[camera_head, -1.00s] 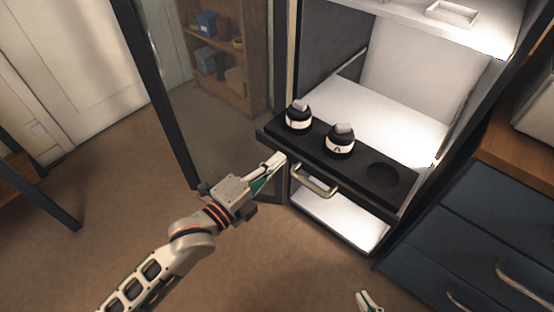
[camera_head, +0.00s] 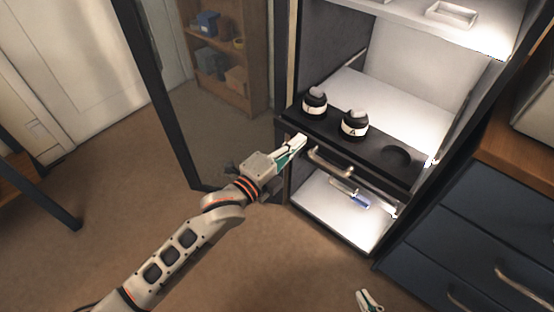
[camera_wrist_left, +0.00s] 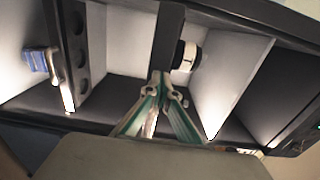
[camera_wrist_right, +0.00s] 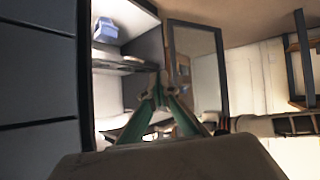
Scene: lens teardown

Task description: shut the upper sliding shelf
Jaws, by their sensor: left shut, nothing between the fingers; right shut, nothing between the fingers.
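The upper sliding shelf (camera_head: 335,137) is a black tray that still sticks out a little from the lit cabinet. Two black jars with white labels, a left jar (camera_head: 315,103) and a right jar (camera_head: 354,124), stand in it beside an empty round recess (camera_head: 397,156). A silver handle (camera_head: 329,163) is on its front. My left gripper (camera_head: 300,141) is shut and empty, with its tips at the shelf's front, left of the handle; whether they touch is hard to tell. My right gripper (camera_head: 368,299) is shut and empty, low and away from the shelf.
The open glass door (camera_head: 225,130) stands left of the cabinet. Below the shelf, a blue object (camera_head: 359,202) shows over the white cabinet floor (camera_head: 335,222). A blue drawer unit (camera_head: 470,215) stands close on the right. The brown floor in front is clear.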

